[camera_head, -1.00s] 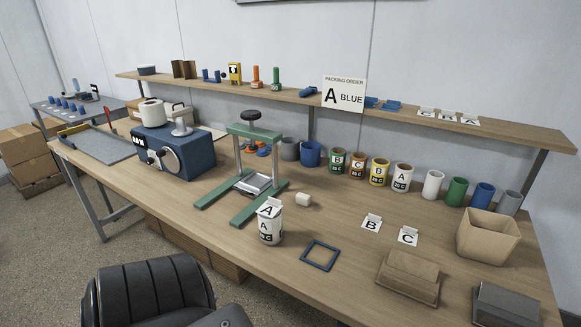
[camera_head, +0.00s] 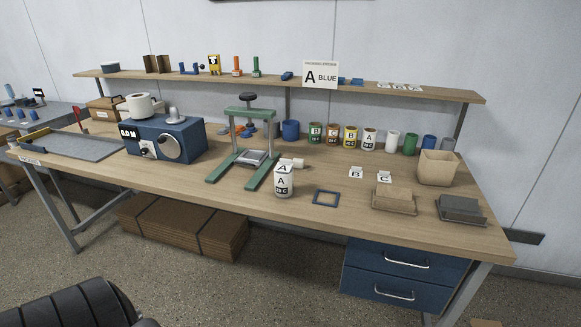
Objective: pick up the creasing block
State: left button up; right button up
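No label marks a creasing block, so I cannot tell for sure which thing it is. Another is a beige block (camera_head: 393,197) on a low tray at the table's right front. A similar grey block (camera_head: 461,206) sits to its right. A white cup labelled A (camera_head: 284,183) stands in front of the press, and a blue square frame (camera_head: 326,198) lies flat beside it. Neither of my grippers is in view.
The wooden table (camera_head: 230,193) has a raised back shelf (camera_head: 435,94). Several cups and an open tan box (camera_head: 437,167) stand toward the back right. A blue machine (camera_head: 166,139) stands left. Blue drawers (camera_head: 405,275) hang below. A black padded chair (camera_head: 75,305) is at lower left.

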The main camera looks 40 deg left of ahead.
aim_at(298, 162)
jog(key=u, duration=1.5)
